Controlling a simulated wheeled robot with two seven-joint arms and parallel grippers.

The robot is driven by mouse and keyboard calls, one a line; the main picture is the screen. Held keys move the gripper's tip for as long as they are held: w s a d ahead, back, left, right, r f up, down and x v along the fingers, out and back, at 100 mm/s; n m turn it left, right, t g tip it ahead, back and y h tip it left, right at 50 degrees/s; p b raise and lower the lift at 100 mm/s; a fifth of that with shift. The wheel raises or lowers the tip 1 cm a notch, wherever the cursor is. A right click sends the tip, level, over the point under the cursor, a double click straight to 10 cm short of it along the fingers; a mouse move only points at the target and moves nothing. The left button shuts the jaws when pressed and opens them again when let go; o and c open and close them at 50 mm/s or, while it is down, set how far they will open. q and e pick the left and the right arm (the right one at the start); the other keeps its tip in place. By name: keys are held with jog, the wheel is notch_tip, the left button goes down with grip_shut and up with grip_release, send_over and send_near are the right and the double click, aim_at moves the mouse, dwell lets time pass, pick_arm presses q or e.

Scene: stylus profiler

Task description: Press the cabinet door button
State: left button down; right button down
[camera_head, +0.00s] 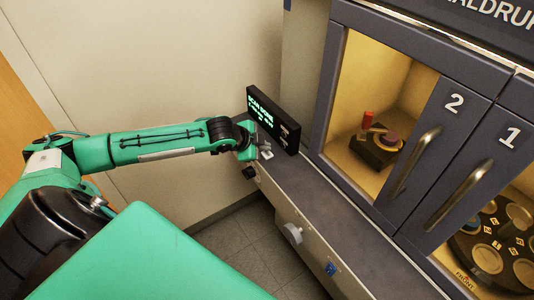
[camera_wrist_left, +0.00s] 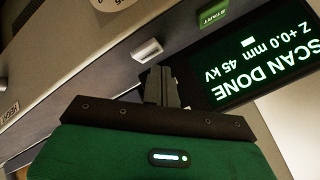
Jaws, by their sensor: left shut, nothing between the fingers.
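My left gripper (camera_head: 264,153) is at the left end of the cabinet's front ledge, just below the black display. In the left wrist view its fingers (camera_wrist_left: 162,86) are shut and empty. Their tips are close to a small pale button (camera_wrist_left: 147,50) on the grey panel; I cannot tell whether they touch it. A green START button (camera_wrist_left: 213,14) is farther along the panel. I cannot read any door label on the pale button. The cabinet doors 2 (camera_head: 433,130) and 1 (camera_head: 488,165) look shut. My right gripper is not in view.
The display (camera_head: 272,120) reads SCAN DONE. Behind the door windows are a black stand with a red part (camera_head: 367,121) and a round carousel (camera_head: 495,246). The floor (camera_head: 245,243) in front is clear.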

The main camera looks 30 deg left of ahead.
aim_at(264, 155)
pick_arm(q)
jog(key=shift+f, duration=0.25)
dwell(0.7)
jog(key=shift+f, duration=0.2)
jog(key=shift+f, duration=0.4)
dwell(0.7)
jog(key=shift+r+p, duration=0.1)
jog(key=shift+p, duration=0.2)
jog(key=shift+r+p, duration=0.75)
jog(key=shift+p, duration=0.2)
notch_tip(264, 155, up, 5)
jog(key=p, duration=0.5)
